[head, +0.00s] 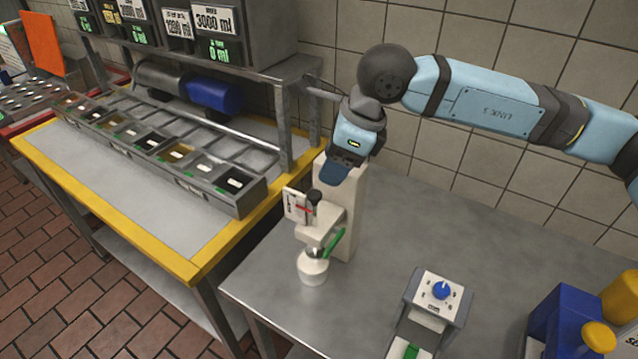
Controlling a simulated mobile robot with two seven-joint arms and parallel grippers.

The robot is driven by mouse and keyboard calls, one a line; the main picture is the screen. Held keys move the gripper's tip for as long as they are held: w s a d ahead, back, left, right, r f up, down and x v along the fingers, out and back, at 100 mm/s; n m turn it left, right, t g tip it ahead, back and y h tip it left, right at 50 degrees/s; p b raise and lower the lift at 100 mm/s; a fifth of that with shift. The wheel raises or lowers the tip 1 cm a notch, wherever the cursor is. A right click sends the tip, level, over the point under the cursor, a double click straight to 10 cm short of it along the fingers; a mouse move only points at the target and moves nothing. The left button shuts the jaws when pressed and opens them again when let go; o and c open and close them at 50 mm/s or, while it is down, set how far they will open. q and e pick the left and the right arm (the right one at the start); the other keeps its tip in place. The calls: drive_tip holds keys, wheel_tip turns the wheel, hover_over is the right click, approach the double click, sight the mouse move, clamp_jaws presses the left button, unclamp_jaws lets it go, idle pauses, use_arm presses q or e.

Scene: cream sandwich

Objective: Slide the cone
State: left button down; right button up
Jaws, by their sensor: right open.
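I cannot clearly make out a cone. A small white rounded cup-like piece (312,271) sits on the grey steel table, under the spout of a beige dispenser (351,200). A green bar (334,243) slants up beside it. A dark knob (314,198) stands on the dispenser next to a small panel with a red mark (297,206). My right gripper (334,177) points down just above the knob, in front of the beige column. It is open, with nothing seen held; its fingertips overlap in this view. My left gripper is not in view.
A steel table (402,215) has bare room right of the dispenser. A grey box with a blue knob (441,289) stands near the front. Blue and yellow containers (566,318) stand at the right. A yellow-edged counter (205,262) with a topping rail is at left.

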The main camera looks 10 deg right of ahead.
sight(316, 193)
drive_tip(key=p+x, duration=0.1)
drive_tip(key=x, duration=0.6)
clamp_jaws()
